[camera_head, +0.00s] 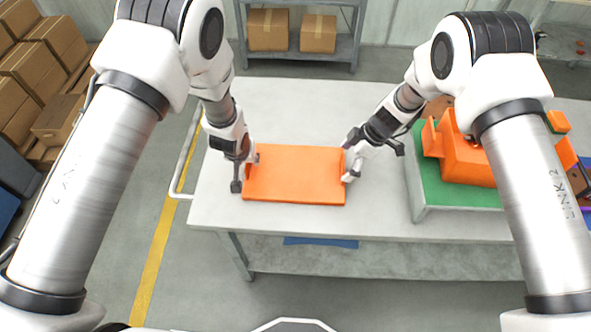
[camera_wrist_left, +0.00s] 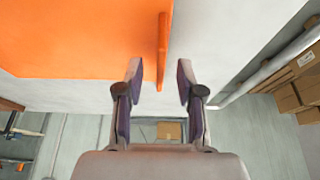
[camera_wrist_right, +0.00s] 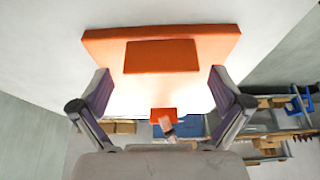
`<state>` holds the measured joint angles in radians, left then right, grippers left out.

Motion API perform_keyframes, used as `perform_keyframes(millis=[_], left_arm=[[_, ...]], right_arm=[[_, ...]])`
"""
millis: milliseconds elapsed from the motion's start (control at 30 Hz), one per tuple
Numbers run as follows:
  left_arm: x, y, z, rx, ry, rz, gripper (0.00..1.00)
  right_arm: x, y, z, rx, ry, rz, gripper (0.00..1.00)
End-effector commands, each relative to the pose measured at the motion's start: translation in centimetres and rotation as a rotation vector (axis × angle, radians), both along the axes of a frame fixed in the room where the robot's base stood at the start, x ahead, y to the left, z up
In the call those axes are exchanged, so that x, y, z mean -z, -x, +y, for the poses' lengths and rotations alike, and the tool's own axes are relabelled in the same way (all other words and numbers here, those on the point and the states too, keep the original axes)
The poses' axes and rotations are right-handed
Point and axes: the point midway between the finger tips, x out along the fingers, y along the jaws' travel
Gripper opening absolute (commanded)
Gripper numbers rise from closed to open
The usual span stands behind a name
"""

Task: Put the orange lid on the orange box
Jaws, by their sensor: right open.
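The orange lid (camera_head: 295,175) lies flat on the pale table, a wide slab. The orange box (camera_head: 466,160) stands on a green mat at the right, partly hidden by my right arm. My left gripper (camera_head: 245,172) is at the lid's left end. In the left wrist view, its fingers (camera_wrist_left: 160,75) are apart, with the lid's thin upright orange edge (camera_wrist_left: 163,45) ahead of and between them. My right gripper (camera_head: 350,160) is open at the lid's right end. In the right wrist view, an orange tab (camera_wrist_right: 162,56) shows between its spread fingers (camera_wrist_right: 160,85), without visible grip.
The green mat (camera_head: 428,180) sits on a raised platform right of the lid, with more orange pieces (camera_head: 558,121) beyond my right arm. The table (camera_head: 300,105) is clear behind the lid. Cardboard boxes (camera_head: 268,30) stand on a shelf at the back.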

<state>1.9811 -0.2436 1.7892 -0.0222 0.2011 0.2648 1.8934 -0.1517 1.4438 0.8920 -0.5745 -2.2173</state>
Motion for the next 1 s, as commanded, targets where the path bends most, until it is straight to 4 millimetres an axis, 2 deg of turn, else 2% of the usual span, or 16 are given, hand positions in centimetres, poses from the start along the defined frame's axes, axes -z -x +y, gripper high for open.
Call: perform_keyframes(millis=[167, 467, 500, 567, 633, 1000], left_arm=[[1.7, -0.7, 0.0, -0.001, 0.000, 0.000, 0.38], [1.9, -0.8, 0.0, 0.000, 0.000, 0.000, 0.38], [1.9, -0.8, 0.0, 0.000, 0.000, 0.000, 0.23], [1.9, -0.8, 0.0, 0.000, 0.000, 0.000, 0.02], [1.9, -0.8, 0.0, 0.000, 0.000, 0.000, 0.00], [1.4, -0.8, 0.0, 0.000, 0.000, -0.001, 0.00]], right_arm=[[1.6, 0.0, 0.7, -0.001, 0.000, -0.001, 1.00], [1.9, 0.0, 0.8, 0.000, 0.001, -0.001, 1.00], [1.9, 0.0, 0.8, 0.000, 0.001, -0.001, 0.86], [1.9, 0.0, 0.8, 0.000, 0.001, -0.001, 0.65], [1.9, 0.0, 0.8, 0.000, 0.000, -0.001, 0.40], [1.4, 0.0, 0.8, 0.000, 0.000, -0.001, 0.38]])
